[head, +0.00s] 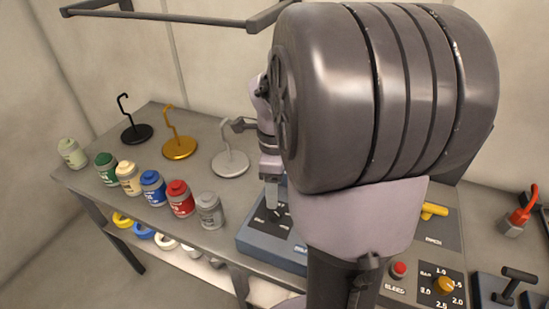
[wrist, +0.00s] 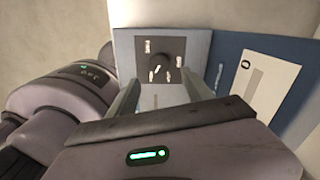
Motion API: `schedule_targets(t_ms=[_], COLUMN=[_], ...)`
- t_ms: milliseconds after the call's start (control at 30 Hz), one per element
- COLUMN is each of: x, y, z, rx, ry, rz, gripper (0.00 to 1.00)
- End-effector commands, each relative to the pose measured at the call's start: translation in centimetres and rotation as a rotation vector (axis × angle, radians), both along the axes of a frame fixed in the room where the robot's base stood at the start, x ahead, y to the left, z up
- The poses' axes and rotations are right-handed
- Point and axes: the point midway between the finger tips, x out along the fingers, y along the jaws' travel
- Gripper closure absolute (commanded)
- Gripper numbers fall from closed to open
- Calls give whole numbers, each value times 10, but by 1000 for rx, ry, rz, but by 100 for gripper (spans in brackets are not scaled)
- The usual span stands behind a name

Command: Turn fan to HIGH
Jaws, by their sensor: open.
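A dark square dial plate (wrist: 148,50) with a small black knob (wrist: 157,70) sits on a blue-grey panel; it appears to be the fan control. Several white labels surround the knob, too small to read. A white pointer mark shows on the knob. My gripper (wrist: 160,84) is open, its two fingers on either side of the knob's lower area, with nothing held. I cannot tell whether they touch the panel. In the head view the blue-grey control box (head: 257,240) stands on the bench, and my arm hides much of it.
Several paint-like jars, including a red jar (head: 181,198) and a grey jar (head: 210,211), stand left of the box. A white hook stand (head: 230,163) is behind. A yellow-handled valve (head: 433,210) and a red button (head: 399,269) are at right.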

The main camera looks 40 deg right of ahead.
Motion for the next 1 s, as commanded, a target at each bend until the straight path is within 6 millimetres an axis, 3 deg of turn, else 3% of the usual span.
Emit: schedule_targets(t_ms=[33, 100, 300, 833, 933, 1000], x=[1, 1, 0, 0, 2, 0], y=[-1, 0, 0, 0, 24, 69], z=[23, 44, 81, 87, 91, 96], rx=[-3, -2, -1, 0, -13, -45], ry=[-3, -3, -1, 0, -42, -120], rz=[0, -1, 0, 2, 162, 480], gripper=[41, 41, 41, 41, 41, 41])
